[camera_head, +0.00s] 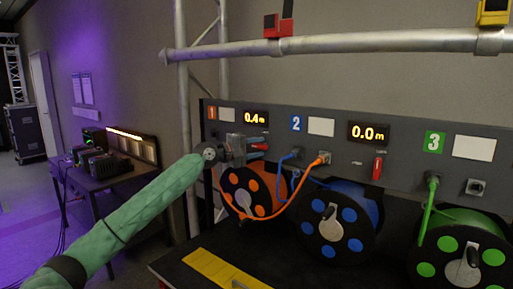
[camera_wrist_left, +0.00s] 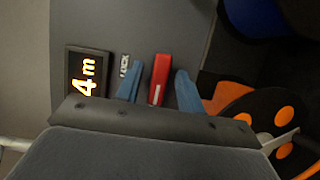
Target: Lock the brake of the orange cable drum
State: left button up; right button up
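The orange cable drum (camera_head: 233,181) hangs below the panel section marked 1, and part of it shows in the left wrist view (camera_wrist_left: 262,108). Its red brake lever (camera_wrist_left: 160,78) lies lengthwise along the panel, beside a LOCK label (camera_wrist_left: 124,66). In the head view the lever (camera_head: 259,146) is partly hidden by my gripper. My left gripper (camera_wrist_left: 158,88) is open, with one blue finger on each side of the lever. Narrow gaps seem to show between fingers and lever. The display (camera_head: 255,118) above reads 0.4 m. My right gripper is in neither view.
An orange cable (camera_head: 283,205) loops from the drum to a plug in the panel (camera_head: 410,150). Blue (camera_head: 325,238) and green (camera_head: 447,218) drums stand to the right. Another red lever (camera_head: 378,168) hangs down at section 2. A truss tube (camera_head: 350,43) crosses above.

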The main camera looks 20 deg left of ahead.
pick_arm(q)
grip_shut()
